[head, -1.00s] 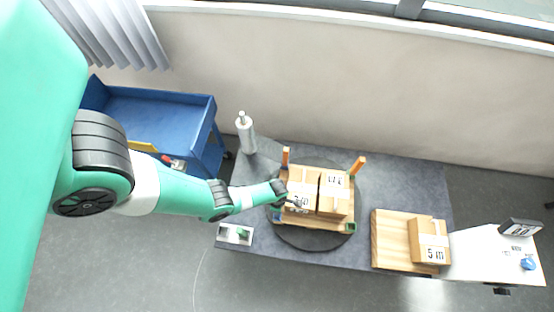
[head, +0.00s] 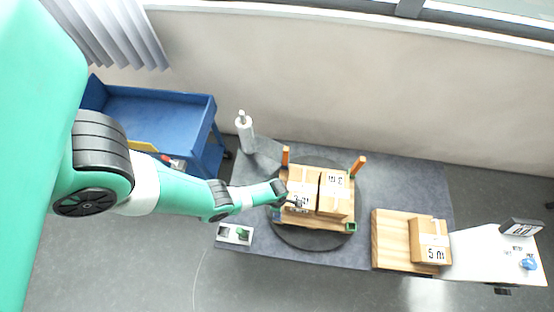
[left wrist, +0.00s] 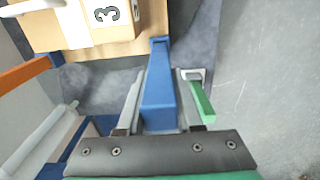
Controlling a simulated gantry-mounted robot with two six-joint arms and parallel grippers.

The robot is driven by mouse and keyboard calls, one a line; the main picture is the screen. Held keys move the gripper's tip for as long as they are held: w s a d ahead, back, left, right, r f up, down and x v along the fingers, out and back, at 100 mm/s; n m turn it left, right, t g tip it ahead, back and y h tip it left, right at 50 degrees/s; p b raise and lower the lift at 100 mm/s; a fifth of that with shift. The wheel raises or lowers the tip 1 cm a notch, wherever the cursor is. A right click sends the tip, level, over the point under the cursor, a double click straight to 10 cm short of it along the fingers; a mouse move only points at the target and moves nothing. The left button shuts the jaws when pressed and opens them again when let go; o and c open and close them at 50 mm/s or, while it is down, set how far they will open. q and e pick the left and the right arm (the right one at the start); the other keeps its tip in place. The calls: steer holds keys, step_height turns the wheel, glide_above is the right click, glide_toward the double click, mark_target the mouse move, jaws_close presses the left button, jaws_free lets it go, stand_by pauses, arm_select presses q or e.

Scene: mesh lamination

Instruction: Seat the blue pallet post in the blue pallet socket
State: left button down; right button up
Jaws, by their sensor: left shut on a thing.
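My left gripper (left wrist: 158,85) is shut on the blue post (left wrist: 158,103), with one finger on each side of it. The post's far end reaches the corner of the wooden pallet, beside a carton. A small blue patch (left wrist: 158,42) shows there; I cannot tell whether it is the socket or the post's end, nor whether the post is seated. In the head view my left gripper (head: 291,201) is at the left side of the pallet (head: 313,224), and the blue post is too small to make out. My right gripper is not in view.
Cartons (head: 333,201) stand on the pallet, with orange posts (head: 286,156) (head: 358,165) at its back corners and a green socket (head: 351,226) at front right. A green post (left wrist: 203,103) sits in a small holder (head: 223,233). A white roll (head: 244,134) stands at back left.

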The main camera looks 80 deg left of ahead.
arm_select(q)
steer(key=shift+f+b, duration=2.3)
steer(key=shift+f, duration=0.05)
steer(key=shift+c, duration=2.4)
jaws_free()
step_height(320, 180, up, 12)
steer(key=p, duration=1.1)
steer(key=shift+f+p, duration=0.1)
steer(key=shift+p, duration=0.3)
